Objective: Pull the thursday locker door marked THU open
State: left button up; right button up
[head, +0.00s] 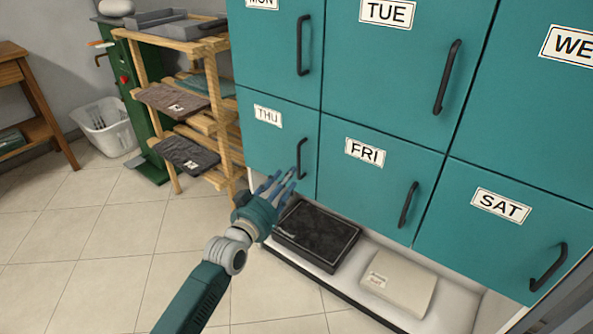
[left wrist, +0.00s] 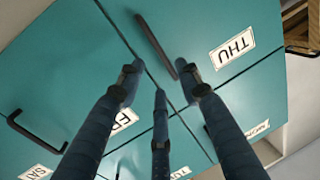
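The teal THU door (head: 270,133) is in the lower row of the lockers, at the left in the head view, and looks shut, flush with its neighbours. Its dark bar handle (head: 302,158) stands upright near the door's right edge. My left gripper (head: 284,177) is open and empty just in front of the handle's lower end. In the left wrist view the fingers (left wrist: 160,78) are spread, and the handle (left wrist: 155,44) reaches down between their tips. Whether a finger touches it cannot be told. The THU label (left wrist: 232,47) is beside it. My right gripper is not in view.
The FRI door (head: 375,190) and SAT door (head: 480,235) are shut to the right. Below are a dark flat box (head: 316,236) and a cream package (head: 400,282) on a white ledge. A wooden shelf rack (head: 225,120) stands close left. The tiled floor (head: 100,230) is clear.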

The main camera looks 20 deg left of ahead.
aim_at(299, 162)
pick_arm(q)
jog(key=w, duration=0.4)
jog(key=w+d+b, duration=0.1)
jog(key=w, duration=0.1)
jog(key=shift+f, duration=0.15)
jog(key=shift+w, duration=0.7)
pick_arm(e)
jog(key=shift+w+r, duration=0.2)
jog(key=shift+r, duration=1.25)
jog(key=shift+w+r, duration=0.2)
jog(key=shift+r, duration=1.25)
pick_arm(q)
grip_shut()
